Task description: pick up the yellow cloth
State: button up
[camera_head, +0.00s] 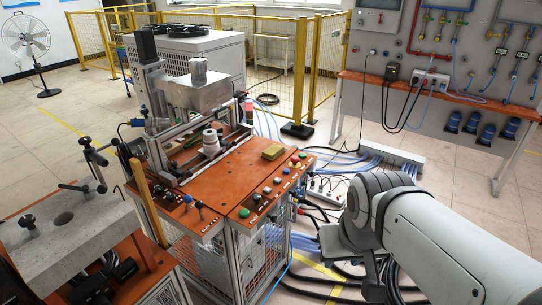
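The yellow cloth (272,151) looks like a small, folded, olive-yellow block. It lies flat on the orange top of the workbench (222,183), near its right back edge, behind the row of buttons. My grey arm reaches in from the lower right, well to the right of the bench and apart from the cloth. A grey plate-like part shows at the arm's near end, but I see no gripper fingers. Nothing covers the cloth.
White stacked cylinders (210,143) and the metal press (190,95) stand left of the cloth. Coloured buttons (267,190) line the bench's front right edge. A power strip (327,190) and cables lie on the floor between bench and arm. A grey fixture (68,235) stands at lower left.

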aim_at(273, 151)
jog(key=u, duration=2)
jog(key=k, duration=0.1)
jog(key=z, duration=2.55)
jog(key=i, duration=1.15)
jog(key=u, duration=0.75)
jog(key=i, duration=0.65)
jog(key=u, duration=0.5)
